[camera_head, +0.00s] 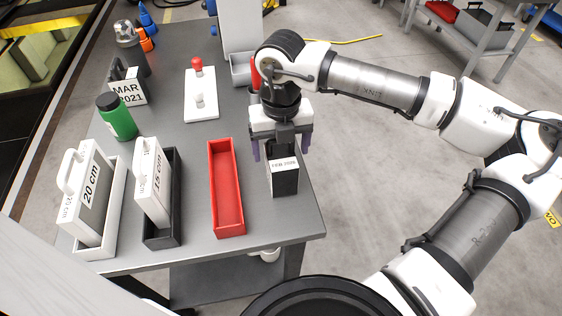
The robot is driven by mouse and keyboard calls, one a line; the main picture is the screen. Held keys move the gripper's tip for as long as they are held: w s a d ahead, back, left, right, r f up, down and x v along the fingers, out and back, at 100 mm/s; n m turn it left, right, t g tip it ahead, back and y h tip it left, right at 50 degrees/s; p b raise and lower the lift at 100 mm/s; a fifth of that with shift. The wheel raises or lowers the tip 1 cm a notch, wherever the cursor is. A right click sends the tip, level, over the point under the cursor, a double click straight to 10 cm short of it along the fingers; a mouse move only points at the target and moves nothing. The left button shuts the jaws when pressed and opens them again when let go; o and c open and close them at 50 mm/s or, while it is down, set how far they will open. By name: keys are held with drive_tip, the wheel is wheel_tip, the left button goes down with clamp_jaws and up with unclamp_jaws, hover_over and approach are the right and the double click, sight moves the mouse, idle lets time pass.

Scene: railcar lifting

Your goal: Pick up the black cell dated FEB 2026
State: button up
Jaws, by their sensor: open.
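The black cell (285,183) stands upright near the right edge of the grey table. It has a white label on its upper part that appears to read FEB 2026, in small print. My gripper (281,150) is directly above it, pointing down, with its purple-tipped fingers spread apart. The fingers are around or just above the top of the cell; I cannot tell whether they touch it. The cell's top and handle area are partly hidden by the gripper. Another black cell with a label reading MAR 2021 (127,93) stands at the back left of the table.
An empty red tray (226,190) lies left of the cell. Further left are a black tray (162,235) with a 15 cm block (151,185) and a white tray (97,251) with a 20 cm block (88,195). A green bottle (118,119) stands behind them.

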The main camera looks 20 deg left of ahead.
drive_tip(key=shift+f, duration=0.25)
drive_tip(key=shift+r, duration=0.1)
clamp_jaws()
idle(0.3)
